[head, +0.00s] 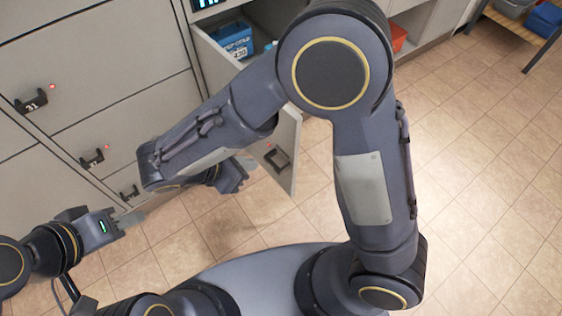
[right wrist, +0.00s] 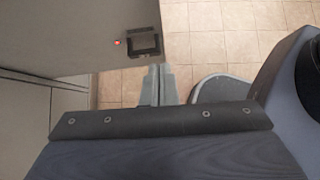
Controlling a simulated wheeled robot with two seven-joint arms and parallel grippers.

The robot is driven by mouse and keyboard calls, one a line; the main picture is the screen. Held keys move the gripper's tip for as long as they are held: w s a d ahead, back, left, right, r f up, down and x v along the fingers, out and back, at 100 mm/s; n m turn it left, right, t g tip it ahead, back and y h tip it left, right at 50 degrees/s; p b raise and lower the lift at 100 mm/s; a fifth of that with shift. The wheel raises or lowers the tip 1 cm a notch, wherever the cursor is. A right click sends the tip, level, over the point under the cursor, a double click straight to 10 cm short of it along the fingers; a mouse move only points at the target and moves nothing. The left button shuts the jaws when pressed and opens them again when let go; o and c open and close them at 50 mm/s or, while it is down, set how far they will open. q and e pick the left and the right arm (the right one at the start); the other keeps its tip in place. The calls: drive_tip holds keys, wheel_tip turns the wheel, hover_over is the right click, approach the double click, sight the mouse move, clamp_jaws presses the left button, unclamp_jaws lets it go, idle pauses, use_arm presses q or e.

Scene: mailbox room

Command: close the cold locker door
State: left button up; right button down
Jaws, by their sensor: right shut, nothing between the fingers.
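The locker door (head: 285,150) stands open, swung out from the grey locker front, with a black handle (head: 277,157) and a small red light. In the right wrist view the door's grey panel (right wrist: 70,35) fills the upper left, and its handle (right wrist: 143,42) is just above and left of the fingertips. My right gripper (right wrist: 160,84) is shut and empty, close to the door's edge; contact cannot be told. In the head view it is partly hidden behind my right forearm. My left gripper (head: 130,218) is low at the left, apart from the door; its finger gap is unclear.
The open compartment holds a blue bin (head: 232,38) with a label. Closed locker doors with black handles, such as the one marked 31 (head: 32,101), line the left. A red item (head: 398,37) shows behind my arm. Tiled floor (head: 480,170) at right is clear.

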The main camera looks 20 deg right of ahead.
drive_tip(key=b, duration=0.2)
approach(291, 155)
drive_tip(key=shift+n, duration=0.3)
drive_tip(key=shift+x, duration=3)
drive_tip(key=shift+a+f, duration=0.1)
